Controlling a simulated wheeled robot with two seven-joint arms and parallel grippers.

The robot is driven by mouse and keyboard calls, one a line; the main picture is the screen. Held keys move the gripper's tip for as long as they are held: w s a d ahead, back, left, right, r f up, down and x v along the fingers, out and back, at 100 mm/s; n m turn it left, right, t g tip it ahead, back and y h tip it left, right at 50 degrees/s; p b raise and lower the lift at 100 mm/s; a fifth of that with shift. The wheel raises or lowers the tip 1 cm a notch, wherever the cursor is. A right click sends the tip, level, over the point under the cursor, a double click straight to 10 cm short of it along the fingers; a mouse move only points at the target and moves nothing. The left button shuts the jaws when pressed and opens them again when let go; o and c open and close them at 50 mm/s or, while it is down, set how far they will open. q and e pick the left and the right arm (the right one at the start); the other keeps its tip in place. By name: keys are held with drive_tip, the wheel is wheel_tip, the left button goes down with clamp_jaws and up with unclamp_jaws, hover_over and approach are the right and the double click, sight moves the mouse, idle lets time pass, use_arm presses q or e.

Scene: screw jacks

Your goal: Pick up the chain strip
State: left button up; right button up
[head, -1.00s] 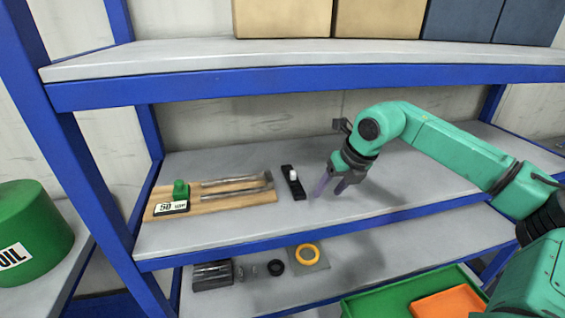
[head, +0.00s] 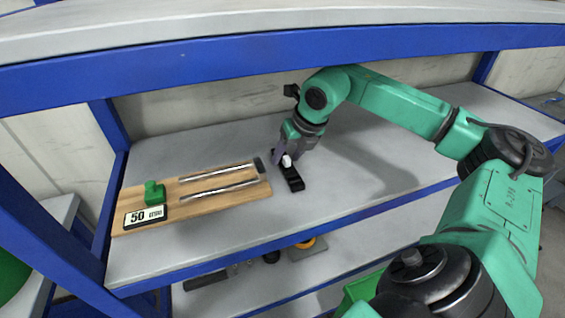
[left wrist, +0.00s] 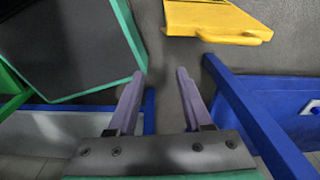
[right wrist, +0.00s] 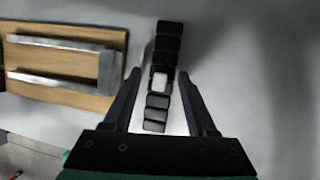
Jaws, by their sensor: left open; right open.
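The chain strip (head: 292,177) is a short black segmented strip with one white segment. It lies on the grey middle shelf, right of the wooden board. In the right wrist view the chain strip (right wrist: 156,112) runs lengthwise between the fingers, its far end reaching past the fingertips. My right gripper (head: 287,157) is open and straddles the strip from above; it also shows in the right wrist view (right wrist: 163,75). I cannot tell whether the fingers touch it. My left gripper (left wrist: 159,75) is open and empty over the floor, away from the shelf, and is out of the head view.
The wooden board (head: 205,206) holds two metal bars, a green part (head: 154,193) and a "50" display (head: 146,216). The upper shelf's blue edge (head: 200,75) runs above my right arm. The middle shelf's right part is clear. A yellow object (left wrist: 215,22) shows in the left wrist view.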

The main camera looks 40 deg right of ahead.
drive_tip(key=shift+w+d+f, duration=0.1)
drive_tip(key=shift+d, duration=0.15)
drive_tip(key=shift+s+a+r, duration=0.2)
drive_tip(key=shift+s+r, duration=0.1)
drive_tip(key=shift+s, duration=0.1)
drive_tip(key=c, duration=0.8)
drive_tip(key=shift+s+a+r, duration=0.1)
drive_tip(key=shift+a, duration=0.1)
clamp_jaws()
drive_tip(key=shift+d, duration=0.1)
drive_tip(key=shift+f, duration=0.25)
